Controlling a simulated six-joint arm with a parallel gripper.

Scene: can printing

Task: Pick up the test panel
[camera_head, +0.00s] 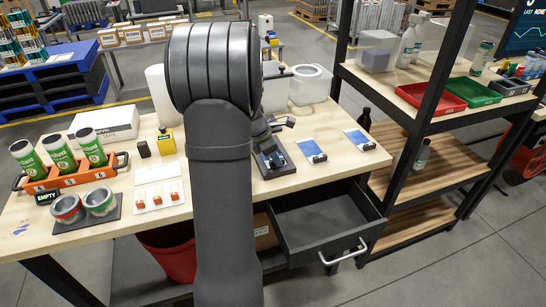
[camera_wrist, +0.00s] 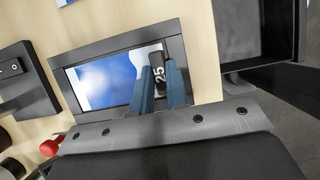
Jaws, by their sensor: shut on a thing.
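The test panel (camera_wrist: 105,82) is a flat blue and white sheet with a black tab marked 25 (camera_wrist: 157,68) at one edge. In the wrist view it lies within a dark rectangular frame (camera_wrist: 72,57); whether it is lifted off is hard to tell. My gripper (camera_wrist: 160,88) is shut on the black tab, one blue-grey finger on each side. In the head view the dark frame (camera_head: 285,168) is on the table just right of my arm, and my arm hides part of it and much of the gripper.
Two similar blue panels (camera_head: 311,148) (camera_head: 359,137) with black tabs lie to the right. An open drawer (camera_head: 322,218) juts out in front. Left are an orange can rack (camera_head: 75,176), two cans on a dark mat (camera_head: 72,222) and white cards. A shelf post (camera_head: 340,45) stands at right.

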